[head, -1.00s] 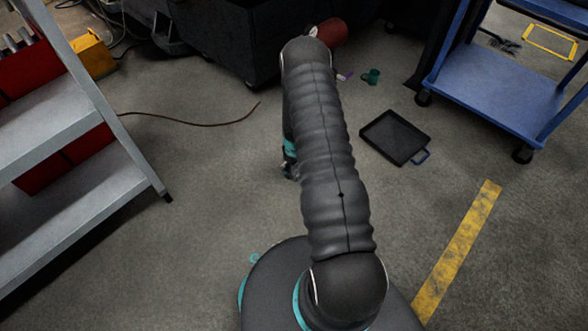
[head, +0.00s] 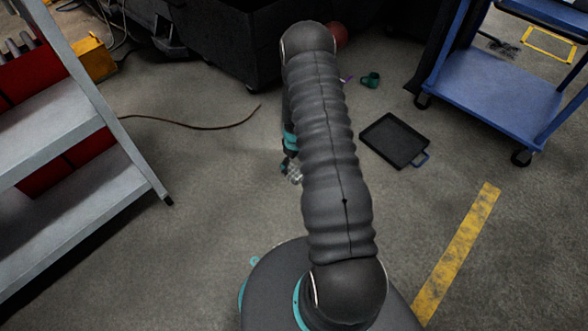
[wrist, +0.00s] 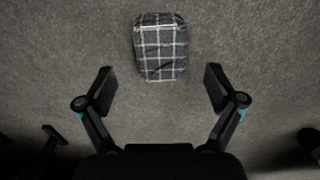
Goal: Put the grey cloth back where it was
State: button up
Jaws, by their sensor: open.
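The grey cloth (wrist: 160,48) is a folded bundle with a dark and white check. It lies on the concrete floor at the top middle of the wrist view. In the head view a small checked patch of it (head: 295,174) shows just left of my arm; the rest is hidden. My gripper (wrist: 160,84) is open and empty. Its two fingers are spread wide, and the cloth appears beyond the fingertips, centred between them and apart from both. In the head view my arm hides most of the gripper.
A black tray (head: 396,140) with a blue handle lies on the floor to the right. A green cup-like piece (head: 371,80) lies behind it. A blue cart (head: 495,90) stands at right, a grey shelf (head: 75,150) at left. A brown cable (head: 190,125) crosses the floor.

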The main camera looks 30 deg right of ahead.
notch_tip(320, 180, up, 6)
notch_tip(320, 180, up, 17)
jog(key=t, duration=0.1)
send_over(294, 172)
jog(key=a, duration=0.4)
jog(key=s+a+r+m+t, duration=0.1)
jog(key=s+a+r+m, duration=0.2)
jog(key=r, duration=1)
jog(key=s+a+r+t, duration=0.2)
jog(key=s+a+r, duration=0.4)
jog(key=s+r, duration=0.5)
jog(key=s+a+r, duration=0.2)
jog(key=s, duration=0.4)
jog(key=s+a+r+m+t, duration=0.1)
jog(key=s+r, duration=0.2)
jog(key=s, duration=0.4)
jog(key=shift+s+a+r+t, duration=0.25)
jog(key=shift+a+r+t, duration=0.05)
jog(key=shift+a+r, duration=0.05)
